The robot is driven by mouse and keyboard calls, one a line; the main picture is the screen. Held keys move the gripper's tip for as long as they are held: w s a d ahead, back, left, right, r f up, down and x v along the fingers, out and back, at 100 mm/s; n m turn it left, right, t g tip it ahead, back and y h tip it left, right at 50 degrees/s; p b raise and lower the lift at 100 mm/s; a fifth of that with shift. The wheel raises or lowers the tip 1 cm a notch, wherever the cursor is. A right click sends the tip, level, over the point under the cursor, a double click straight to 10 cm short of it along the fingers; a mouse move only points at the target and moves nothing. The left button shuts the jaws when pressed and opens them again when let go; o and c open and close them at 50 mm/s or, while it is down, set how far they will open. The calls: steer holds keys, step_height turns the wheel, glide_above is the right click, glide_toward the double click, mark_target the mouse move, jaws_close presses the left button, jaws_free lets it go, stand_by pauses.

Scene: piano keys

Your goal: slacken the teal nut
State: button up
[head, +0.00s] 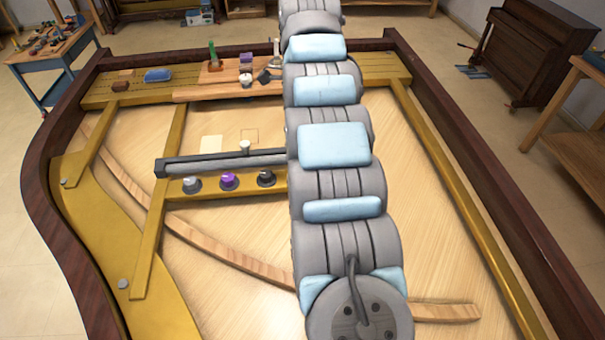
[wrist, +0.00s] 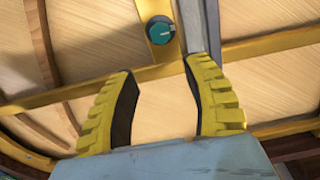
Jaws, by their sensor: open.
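The teal nut (wrist: 160,30) shows near the top of the wrist view. It is round and dark-rimmed, with a pale line on its face, and sits on a yellow strip. My gripper (wrist: 162,66) is open and empty, its two yellow ridged fingers spread wide. In the wrist view the nut lies beyond the fingertips, roughly centred between them and apart from both. In the head view I cannot see the teal nut or my gripper; my arm covers the middle of the piano.
A grey nut (head: 192,184), a purple nut (head: 228,181) and a black nut (head: 266,178) stand in a row left of my arm. A dark rail (head: 205,164) runs behind them. A wooden board (head: 222,93) with small items lies at the back. The soundboard (head: 230,225) is mostly clear.

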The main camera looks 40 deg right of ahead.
step_height(320, 180, down, 17)
steer(key=b, duration=0.4)
steer(key=shift+r+b, duration=0.2)
steer(key=shift+b, duration=0.2)
jaws_close()
